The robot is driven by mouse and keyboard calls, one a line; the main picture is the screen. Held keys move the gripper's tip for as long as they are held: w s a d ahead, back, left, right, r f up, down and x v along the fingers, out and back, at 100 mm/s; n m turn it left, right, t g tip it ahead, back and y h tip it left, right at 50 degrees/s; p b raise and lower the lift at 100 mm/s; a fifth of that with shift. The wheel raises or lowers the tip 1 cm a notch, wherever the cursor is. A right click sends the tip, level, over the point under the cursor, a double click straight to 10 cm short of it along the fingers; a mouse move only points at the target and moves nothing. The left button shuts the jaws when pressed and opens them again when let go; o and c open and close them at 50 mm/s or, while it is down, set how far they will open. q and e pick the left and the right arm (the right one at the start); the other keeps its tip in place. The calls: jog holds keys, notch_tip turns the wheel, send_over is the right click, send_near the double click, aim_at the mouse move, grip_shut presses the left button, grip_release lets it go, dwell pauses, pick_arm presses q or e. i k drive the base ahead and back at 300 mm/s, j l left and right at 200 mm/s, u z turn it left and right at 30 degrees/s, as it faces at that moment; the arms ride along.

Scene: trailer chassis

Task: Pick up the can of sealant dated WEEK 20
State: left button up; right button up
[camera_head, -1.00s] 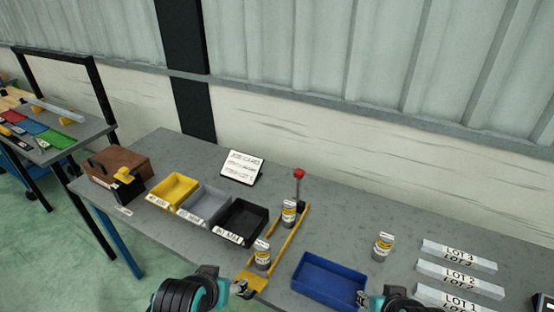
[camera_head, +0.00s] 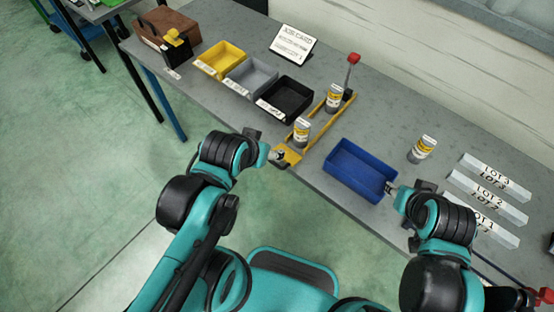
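Three grey cans with white and yellow labels stand upright on the grey bench. One can (camera_head: 301,132) stands on the near part of the yellow frame, and a second can (camera_head: 334,98) stands at its far part. A third can (camera_head: 422,149) stands alone to the right of the blue tray. The week dates are too small to read. My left gripper (camera_head: 280,157) is at the near end of the yellow frame, just short of the nearest can. My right gripper (camera_head: 391,188) is by the right edge of the blue tray. Neither gripper's fingers show clearly.
A blue tray (camera_head: 341,180) looks empty. Yellow (camera_head: 228,51), grey (camera_head: 262,69) and black (camera_head: 298,90) bins stand to the left, with a card (camera_head: 293,44) behind. A red-topped post (camera_head: 352,60) stands behind the far can. Labelled lot bars (camera_head: 489,186) lie at right.

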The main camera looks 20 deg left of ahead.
aim_at(302, 126)
jog(key=i+j+z, duration=0.2)
jog(key=j, duration=0.25)
jog(key=j+z, duration=0.25)
jog(key=j, duration=0.15)
jog(key=j+z, duration=0.2)
jog(key=j, duration=0.3)
jog(key=i, duration=0.05)
